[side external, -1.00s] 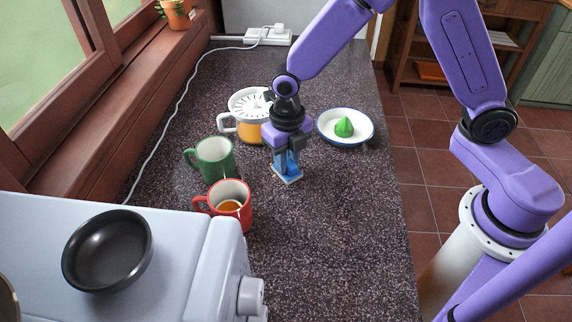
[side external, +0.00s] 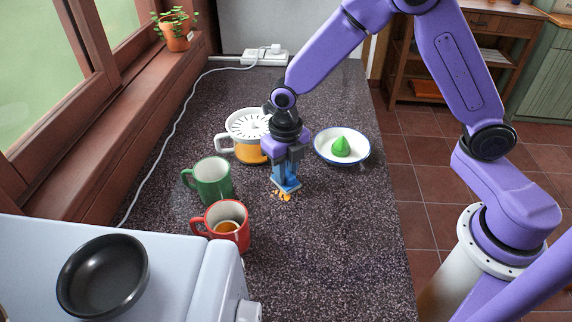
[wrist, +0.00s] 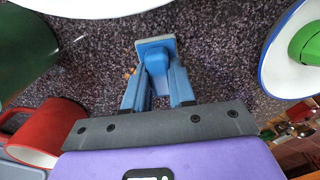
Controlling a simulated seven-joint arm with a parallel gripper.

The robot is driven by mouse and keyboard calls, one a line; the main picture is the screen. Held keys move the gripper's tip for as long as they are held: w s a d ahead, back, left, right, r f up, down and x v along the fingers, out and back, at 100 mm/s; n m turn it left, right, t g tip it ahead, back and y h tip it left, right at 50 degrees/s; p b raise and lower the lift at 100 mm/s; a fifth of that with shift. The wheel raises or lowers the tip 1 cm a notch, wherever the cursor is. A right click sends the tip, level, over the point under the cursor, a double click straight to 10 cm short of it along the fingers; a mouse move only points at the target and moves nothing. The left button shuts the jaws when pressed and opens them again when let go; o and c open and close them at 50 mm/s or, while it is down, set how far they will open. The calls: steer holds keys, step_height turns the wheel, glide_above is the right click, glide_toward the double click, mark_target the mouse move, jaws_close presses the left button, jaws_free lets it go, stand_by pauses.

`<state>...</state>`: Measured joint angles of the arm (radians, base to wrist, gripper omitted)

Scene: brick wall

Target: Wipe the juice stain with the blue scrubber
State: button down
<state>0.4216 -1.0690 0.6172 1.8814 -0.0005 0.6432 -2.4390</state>
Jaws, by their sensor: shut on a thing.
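My gripper (side external: 286,164) is shut on the blue scrubber (side external: 287,185) and holds it pointing down at the dark speckled counter. The scrubber also shows between the fingers in the wrist view (wrist: 155,55). An orange juice stain (side external: 283,196) shows on the counter right at the scrubber's lower edge, on the near side. Part of the stain is probably hidden under or behind the scrubber. In the wrist view only a small orange bit (wrist: 129,73) shows left of the scrubber.
A green mug (side external: 212,181) and a red mug (side external: 226,226) with brown liquid stand to the left. A juicer (side external: 247,135) is behind the gripper. A white bowl (side external: 322,157) with a green reamer (side external: 341,147) is to the right. The front right counter (side external: 340,250) is clear.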

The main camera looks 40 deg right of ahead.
steer(key=shift+s+a, duration=2.75)
steer(key=shift+w+a, duration=0.25)
steer(key=shift+w+d, duration=3.65)
steer(key=shift+s+a, duration=3.5)
steer(key=shift+s+a+r, duration=0.1)
steer(key=shift+s+a, duration=0.05)
steer(key=shift+a, duration=0.05)
step_height(320, 180, up, 8)
steer(key=shift+d, duration=0.1)
